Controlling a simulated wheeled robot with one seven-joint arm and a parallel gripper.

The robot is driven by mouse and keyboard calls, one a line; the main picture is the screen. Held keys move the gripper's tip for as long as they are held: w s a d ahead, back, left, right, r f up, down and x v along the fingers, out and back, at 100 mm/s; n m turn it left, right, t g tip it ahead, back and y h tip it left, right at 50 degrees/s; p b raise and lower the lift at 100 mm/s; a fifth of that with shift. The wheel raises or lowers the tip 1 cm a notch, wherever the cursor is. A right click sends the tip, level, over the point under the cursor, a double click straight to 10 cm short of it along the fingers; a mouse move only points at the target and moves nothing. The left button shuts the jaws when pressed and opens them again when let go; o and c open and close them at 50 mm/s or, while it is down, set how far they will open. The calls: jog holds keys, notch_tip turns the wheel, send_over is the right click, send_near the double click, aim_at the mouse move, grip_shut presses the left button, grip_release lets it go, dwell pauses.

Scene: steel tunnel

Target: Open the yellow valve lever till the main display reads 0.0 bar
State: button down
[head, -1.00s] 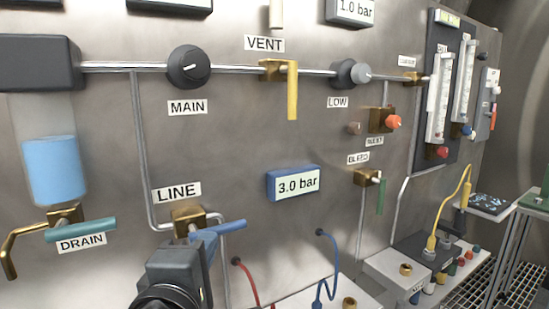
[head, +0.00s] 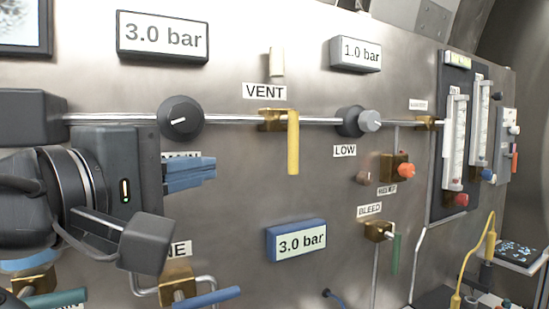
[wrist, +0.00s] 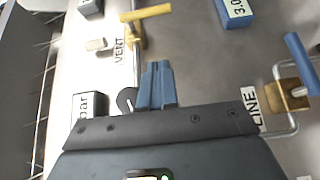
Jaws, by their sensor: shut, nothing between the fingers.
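The yellow valve lever (head: 293,142) hangs straight down from its brass body on the horizontal pipe, under the VENT label (head: 264,92). It also shows in the wrist view (wrist: 146,13), beyond my fingertips. The main display (head: 162,38), at the upper left of the panel, reads 3.0 bar. My gripper (head: 212,168) has blue fingers, shut and empty, pointing right. It is left of the yellow lever and apart from it, just below the black MAIN knob (head: 181,118). The gripper covers most of the MAIN label. The fingers also show in the wrist view (wrist: 158,65).
The LOW knob (head: 360,121) and a 1.0 bar display (head: 356,54) are right of the lever. A blue-framed display (head: 297,241) below reads 3.0 bar. The blue LINE lever (head: 207,298) lies below my gripper. The green BLEED lever (head: 396,253) hangs at right. Bare panel separates gripper and lever.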

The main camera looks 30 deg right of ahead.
jog(key=p, duration=0.2)
send_near(290, 142)
jog(key=w+d+f, duration=0.2)
jog(key=w+d, duration=0.2)
jog(key=w, duration=0.1)
jog(key=shift+s+d+f, duration=0.15)
jog(key=shift+d, duration=0.35)
